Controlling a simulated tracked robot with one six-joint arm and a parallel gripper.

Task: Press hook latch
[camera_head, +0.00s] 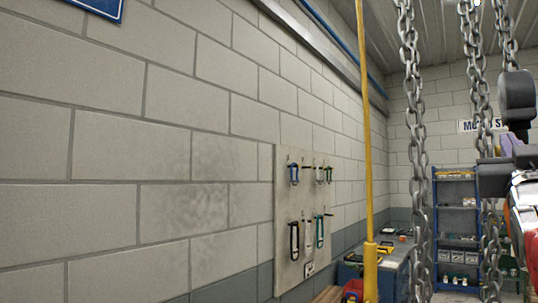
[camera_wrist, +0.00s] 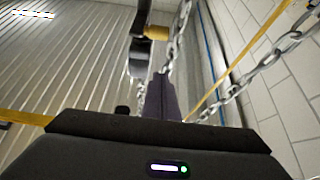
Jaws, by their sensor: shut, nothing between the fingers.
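A dark hook (camera_wrist: 139,58) hangs above my gripper in the wrist view, with a small brass-coloured part (camera_wrist: 156,32) on its side. I cannot tell for certain whether that part is the latch. My gripper (camera_wrist: 161,78) is shut and empty, its dark purple fingers pointing up towards the hook. The fingertips overlap the lower end of the hook in the picture; whether they touch is unclear. In the head view a dark block (camera_head: 517,92), probably of the hook, hangs at the right edge, just above my purple fingers (camera_head: 508,144). The latch cannot be made out there.
Heavy chains (camera_head: 420,150) hang in front and at the right. A yellow post (camera_head: 368,150) stands left of them. A tool board (camera_head: 303,215) is on the block wall. A blue shelf (camera_head: 456,232) and a workbench (camera_head: 390,262) stand further back.

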